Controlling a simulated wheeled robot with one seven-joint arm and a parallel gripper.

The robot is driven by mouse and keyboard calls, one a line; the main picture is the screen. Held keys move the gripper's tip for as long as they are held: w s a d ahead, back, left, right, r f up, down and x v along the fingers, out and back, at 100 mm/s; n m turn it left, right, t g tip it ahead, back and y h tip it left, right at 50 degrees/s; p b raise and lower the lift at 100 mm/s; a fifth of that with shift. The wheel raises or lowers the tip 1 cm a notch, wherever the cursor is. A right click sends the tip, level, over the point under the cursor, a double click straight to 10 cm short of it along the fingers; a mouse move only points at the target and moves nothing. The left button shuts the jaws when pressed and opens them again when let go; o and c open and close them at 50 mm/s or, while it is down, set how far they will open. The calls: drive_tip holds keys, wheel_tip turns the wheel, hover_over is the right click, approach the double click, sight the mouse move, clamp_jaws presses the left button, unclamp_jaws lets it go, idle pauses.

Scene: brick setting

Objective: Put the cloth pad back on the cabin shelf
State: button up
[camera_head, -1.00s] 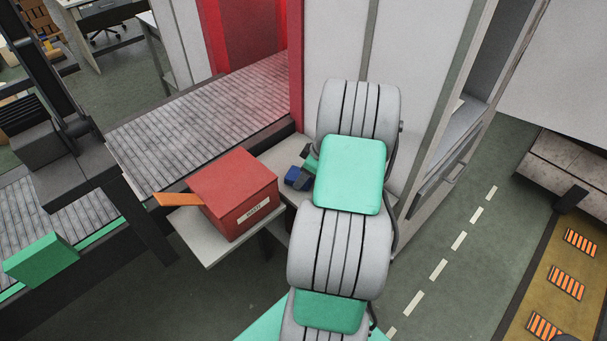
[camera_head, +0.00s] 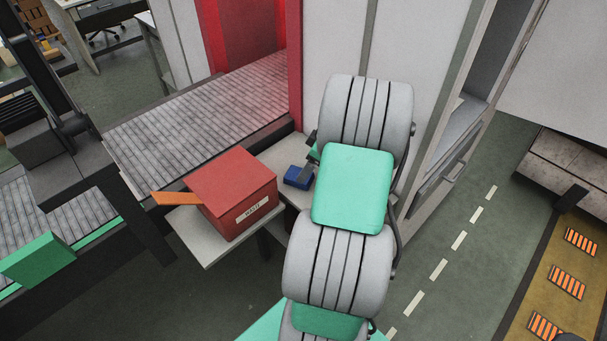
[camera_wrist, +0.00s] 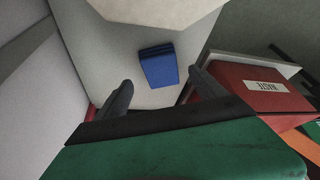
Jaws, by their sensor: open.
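A small blue folded pad, which looks like the cloth pad (camera_head: 298,177), lies on a light grey tabletop (camera_head: 218,247), right of the red box. In the wrist view the pad (camera_wrist: 158,65) lies flat and uncovered, ahead of my gripper (camera_wrist: 162,90). My two dark fingers are spread apart with nothing between them, and the pad lies beyond the gap, apart from them. In the head view my arm hides most of the gripper. A cabin with an open side stands at right, and a pale shelf-like surface (camera_head: 466,118) shows inside it.
A red box labelled WASTE (camera_head: 232,193) with an orange flap stands left of the pad; it also shows at right in the wrist view (camera_wrist: 262,92). A roller conveyor (camera_head: 190,110) runs behind. A cabin wall (camera_head: 335,40) rises close behind my arm. Open floor lies at right.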

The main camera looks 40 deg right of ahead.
drive_tip(key=v, duration=0.7)
drive_tip(key=shift+m+g+h, duration=0.5)
drive_tip(key=shift+m+g, duration=0.1)
drive_tip(key=shift+m, duration=0.3)
drive_tip(key=w+a+r, duration=0.1)
drive_tip(key=a+r, duration=0.1)
drive_tip(key=a, duration=0.5)
drive_tip(key=w+a+r, duration=0.1)
drive_tip(key=a, duration=0.5)
drive_tip(key=w+a+r, duration=0.1)
drive_tip(key=a+r, duration=0.1)
drive_tip(key=a, duration=0.5)
drive_tip(key=shift+w+a+r+b, duration=0.25)
drive_tip(key=shift+a+r+b, duration=0.05)
drive_tip(key=s+a+m, duration=0.2)
drive_tip(key=s+a, duration=0.6)
drive_tip(key=a, duration=0.5)
drive_tip(key=shift+s+r+m+t+h, duration=0.2)
drive_tip(key=shift+s+m+t+h, duration=0.1)
drive_tip(key=shift+s+m+h, duration=0.1)
drive_tip(key=shift+a, duration=0.1)
drive_tip(key=shift+c, duration=0.2)
